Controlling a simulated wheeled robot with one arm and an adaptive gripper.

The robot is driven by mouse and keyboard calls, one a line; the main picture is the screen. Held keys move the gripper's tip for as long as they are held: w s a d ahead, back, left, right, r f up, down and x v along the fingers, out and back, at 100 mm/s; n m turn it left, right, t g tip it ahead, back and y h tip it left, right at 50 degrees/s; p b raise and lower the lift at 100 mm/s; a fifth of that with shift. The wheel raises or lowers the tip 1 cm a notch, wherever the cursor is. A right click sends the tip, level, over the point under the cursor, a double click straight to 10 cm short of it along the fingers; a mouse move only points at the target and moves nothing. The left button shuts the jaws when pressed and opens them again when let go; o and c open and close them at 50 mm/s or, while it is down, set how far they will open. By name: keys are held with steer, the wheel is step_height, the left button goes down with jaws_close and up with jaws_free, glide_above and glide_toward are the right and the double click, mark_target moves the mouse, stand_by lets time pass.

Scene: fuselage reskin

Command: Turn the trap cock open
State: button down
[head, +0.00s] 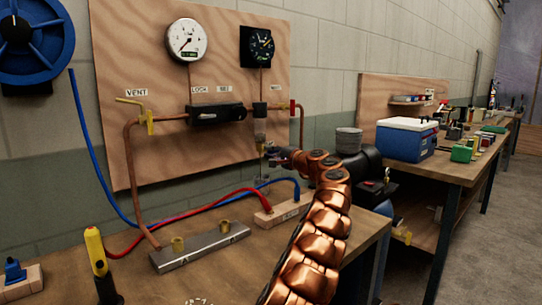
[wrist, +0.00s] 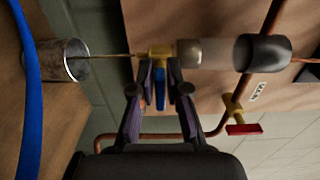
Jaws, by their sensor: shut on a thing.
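The trap cock is a small brass body (wrist: 160,52) with a blue lever (wrist: 160,88), under the clear trap bowl (wrist: 203,53). The wrist view is turned sideways, so the bowl is right of the cock and a thin drain pipe (wrist: 110,55) runs left to a metal cup (wrist: 63,60). My gripper (wrist: 160,72) is shut on the blue lever, with one finger on each side. The lever points across the pipe line. In the head view my gripper (head: 274,158) is at the bowl's lower end (head: 260,138); the cock is too small to make out there.
A red-handled valve (wrist: 243,128) on a copper pipe is close to the right of my fingers. The wooden panel (head: 225,60) behind carries gauges and a yellow vent valve (head: 148,117). Hoses and a grey manifold block (head: 198,247) lie on the bench below.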

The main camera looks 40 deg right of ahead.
stand_by(0.3)
steer(key=c, duration=1.2)
jaws_free()
steer(key=shift+c, duration=0.2)
steer(key=shift+s, duration=0.1)
steer(key=s, duration=1.1)
steer(key=shift+s+a, duration=0.15)
steer(key=shift+s, duration=0.2)
steer(key=shift+a, duration=0.1)
